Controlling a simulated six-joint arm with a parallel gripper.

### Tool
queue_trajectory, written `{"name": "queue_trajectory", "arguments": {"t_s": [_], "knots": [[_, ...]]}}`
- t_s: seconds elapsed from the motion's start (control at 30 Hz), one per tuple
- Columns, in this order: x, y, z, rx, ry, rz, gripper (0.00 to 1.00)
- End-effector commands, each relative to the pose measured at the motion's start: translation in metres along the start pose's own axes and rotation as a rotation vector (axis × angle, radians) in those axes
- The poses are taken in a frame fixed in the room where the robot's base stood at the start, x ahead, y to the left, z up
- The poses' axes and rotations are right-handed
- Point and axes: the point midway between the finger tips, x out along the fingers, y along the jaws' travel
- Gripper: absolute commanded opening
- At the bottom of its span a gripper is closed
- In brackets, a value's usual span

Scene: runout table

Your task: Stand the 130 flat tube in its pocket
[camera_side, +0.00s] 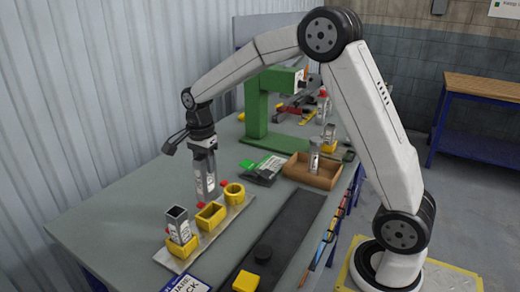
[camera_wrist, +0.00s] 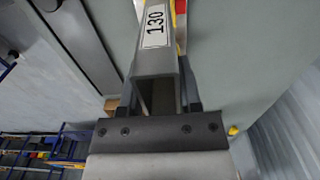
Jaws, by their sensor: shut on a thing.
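The 130 flat tube (camera_side: 205,181) is a grey metal rectangular tube with a white label; the label reads 130 in the wrist view (camera_wrist: 154,27). My gripper (camera_side: 203,152) is shut on its upper part and holds it upright. The tube's lower end shows just behind the middle of the yellow pockets; I cannot tell how far it is above the table. The rectangular yellow pocket (camera_side: 211,216) is empty, in the middle of a pale plate (camera_side: 205,238). In the wrist view my gripper's fingers (camera_wrist: 163,95) flank the tube.
A square tube (camera_side: 179,225) stands in the left yellow pocket; the round pocket (camera_side: 234,193) looks empty. A brown box (camera_side: 327,178) holds another tube (camera_side: 314,155). A green press (camera_side: 257,110) stands behind. A dark strip (camera_side: 290,226) with a black disc runs along the front.

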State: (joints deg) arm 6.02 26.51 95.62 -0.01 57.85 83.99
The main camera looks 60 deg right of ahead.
Motion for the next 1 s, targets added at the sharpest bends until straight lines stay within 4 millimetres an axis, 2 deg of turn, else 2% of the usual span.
{"name": "queue_trajectory", "arguments": {"t_s": [0.5, 1.0], "knots": [[0.034, 0.000, 0.000, 0.000, 0.000, 0.000, 0.00], [0.043, 0.000, 0.000, 0.000, 0.000, 0.000, 0.00]]}}
